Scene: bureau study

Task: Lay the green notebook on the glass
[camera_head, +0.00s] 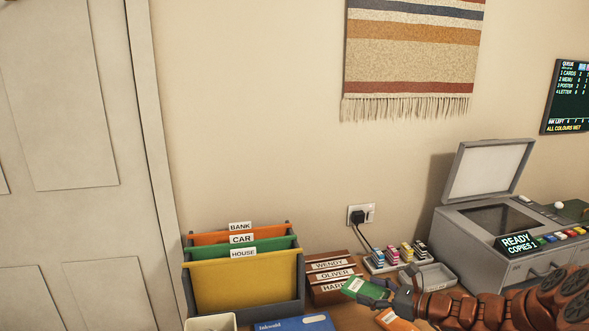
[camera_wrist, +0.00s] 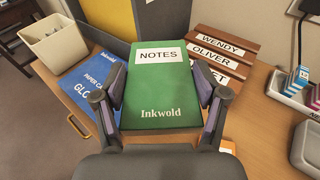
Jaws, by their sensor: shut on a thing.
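The green notebook (camera_wrist: 162,92), with a white NOTES label and Inkwold printed near its lower edge, is between the two fingers of my gripper (camera_wrist: 160,88) in the wrist view. The fingers are shut on its left and right sides. In the head view the notebook (camera_head: 362,289) shows at the bottom, low over the desk and in front of the name rack, partly hidden by my gripper (camera_head: 378,293). The glass (camera_head: 497,219) is the dark plate on top of the grey copier (camera_head: 462,238) at right. The copier lid (camera_head: 487,172) stands open. Nothing lies on the glass.
The copier display (camera_head: 517,244) reads READY, COPIES 1. The folder sorter (camera_head: 245,285), name rack (camera_head: 331,276), blue paper pack (camera_wrist: 92,88) and bin (camera_wrist: 60,42) crowd the left side.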

